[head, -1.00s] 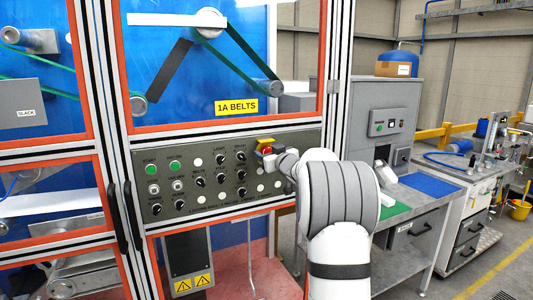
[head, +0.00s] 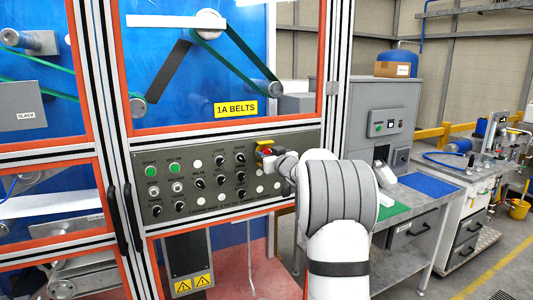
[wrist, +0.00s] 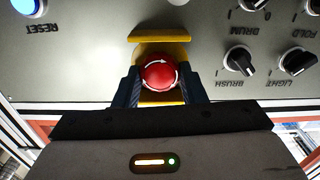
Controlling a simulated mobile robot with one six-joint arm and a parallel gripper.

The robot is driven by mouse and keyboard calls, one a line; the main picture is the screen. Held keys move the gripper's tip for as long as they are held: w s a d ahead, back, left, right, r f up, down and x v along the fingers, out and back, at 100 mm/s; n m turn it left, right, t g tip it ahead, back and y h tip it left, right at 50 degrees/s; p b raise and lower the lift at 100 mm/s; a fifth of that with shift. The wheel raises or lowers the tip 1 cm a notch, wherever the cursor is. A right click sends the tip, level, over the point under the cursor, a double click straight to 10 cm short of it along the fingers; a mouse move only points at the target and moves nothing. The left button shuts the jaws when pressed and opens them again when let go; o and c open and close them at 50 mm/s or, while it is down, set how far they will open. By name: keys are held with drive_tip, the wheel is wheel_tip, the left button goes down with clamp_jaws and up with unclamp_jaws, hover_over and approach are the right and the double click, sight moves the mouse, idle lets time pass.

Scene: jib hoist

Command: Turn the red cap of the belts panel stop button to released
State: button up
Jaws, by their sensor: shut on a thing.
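The red cap (wrist: 158,73) of the stop button has white turn arrows and sits in a yellow guard (wrist: 160,36) on the grey belts panel. My gripper (wrist: 158,88) has one finger on each side of the cap and is shut on it. In the head view the yellow guard (head: 264,144) shows at the panel's right end, with my gripper (head: 268,157) at it. My gripper hides most of the red cap there.
The panel (head: 150,193) carries green buttons and several black knobs left of the cap. In the wrist view the BRUSH knob (wrist: 240,60) and a blue RESET button (wrist: 28,7) stand clear of my fingers. A grey workbench (head: 440,205) is at the right.

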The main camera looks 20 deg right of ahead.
drive_tip(key=m+p, duration=0.1)
drive_tip(key=p, duration=0.1)
drive_tip(key=m+p, duration=0.1)
drive_tip(key=m, duration=0.1)
drive_tip(key=shift+r+p, duration=0.3)
drive_tip(key=shift+p, duration=0.1)
drive_tip(key=shift+m+p, duration=0.8)
drive_tip(key=shift+m, duration=0.4)
drive_tip(key=o, duration=0.9)
drive_tip(key=shift+w+f, duration=0.15)
drive_tip(key=shift+f, duration=0.1)
drive_tip(key=shift+o, duration=0.4)
drive_tip(key=s+b, duration=0.2)
drive_tip(key=s, duration=0.6)
drive_tip(key=shift+d, duration=0.2)
drive_tip(key=shift+b, duration=0.35)
